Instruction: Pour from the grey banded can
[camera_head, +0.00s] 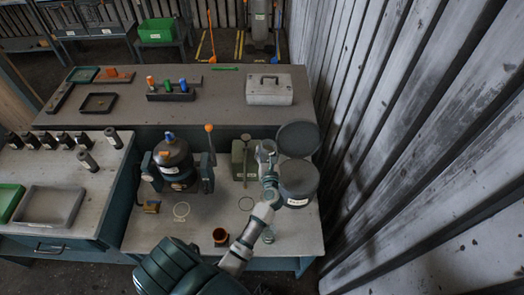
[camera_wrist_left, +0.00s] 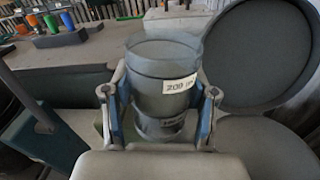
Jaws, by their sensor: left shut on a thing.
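My left gripper (camera_head: 267,165) is shut on the grey banded can (camera_wrist_left: 165,80), which sits between its fingers. In the left wrist view (camera_wrist_left: 162,105) a finger lies on each side of the can. The can is grey, with a wide upper part, a narrower lower part and a white printed label; it looks roughly upright there. Its contents are hidden. In the head view the can (camera_head: 266,147) is small and partly covered by the gripper, just left of a dark round bin (camera_head: 298,181) with its round lid (camera_head: 298,138) raised. My right gripper is out of view.
A dark round machine (camera_head: 174,160) stands further left. A corrugated wall (camera_head: 400,150) bounds the right.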

